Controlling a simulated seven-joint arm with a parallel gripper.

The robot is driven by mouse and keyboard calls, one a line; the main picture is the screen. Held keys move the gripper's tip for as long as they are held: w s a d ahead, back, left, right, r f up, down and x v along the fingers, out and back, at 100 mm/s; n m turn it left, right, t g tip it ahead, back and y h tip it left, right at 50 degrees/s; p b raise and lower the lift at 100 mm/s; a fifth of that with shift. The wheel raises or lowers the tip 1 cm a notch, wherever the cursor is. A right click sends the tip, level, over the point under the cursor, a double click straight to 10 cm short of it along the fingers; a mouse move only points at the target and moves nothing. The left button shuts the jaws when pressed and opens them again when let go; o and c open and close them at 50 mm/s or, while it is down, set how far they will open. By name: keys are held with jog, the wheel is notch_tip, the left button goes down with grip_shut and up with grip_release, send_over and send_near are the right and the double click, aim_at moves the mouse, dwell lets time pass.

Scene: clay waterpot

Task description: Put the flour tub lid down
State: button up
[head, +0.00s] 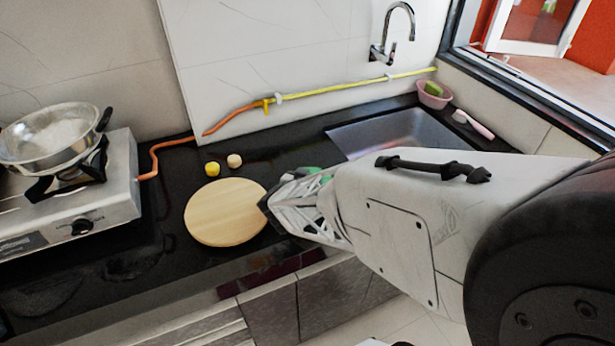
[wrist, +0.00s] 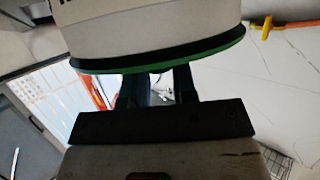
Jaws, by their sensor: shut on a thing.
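The flour tub lid, a round pale wooden disc (head: 222,214), shows in the head view over the dark counter, right of the stove. My gripper (head: 266,201) comes in from the right, with its dark tips at the disc's right edge, shut on the lid. The disc looks about level; I cannot tell whether its underside touches the counter. In the wrist view, a pale curved body with a dark and green rim fills the top, and two dark fingers show below it. I cannot make out the lid there.
A stove (head: 75,205) with a metal pan (head: 52,135) stands at left. Yellow (head: 213,168) and tan (head: 235,160) small round things sit behind the lid. A sink (head: 400,133) and a pink bowl (head: 434,95) are at right. The counter in front of the lid is clear.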

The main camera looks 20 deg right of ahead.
jog(key=shift+f, duration=0.2)
jog(key=o, duration=0.9)
dwell(0.5)
jog(key=v, duration=0.7)
jog(key=shift+s+a, duration=0.25)
jog(key=shift+a, duration=0.1)
jog(key=shift+r, duration=0.15)
jog(key=shift+r, duration=0.1)
dwell(0.5)
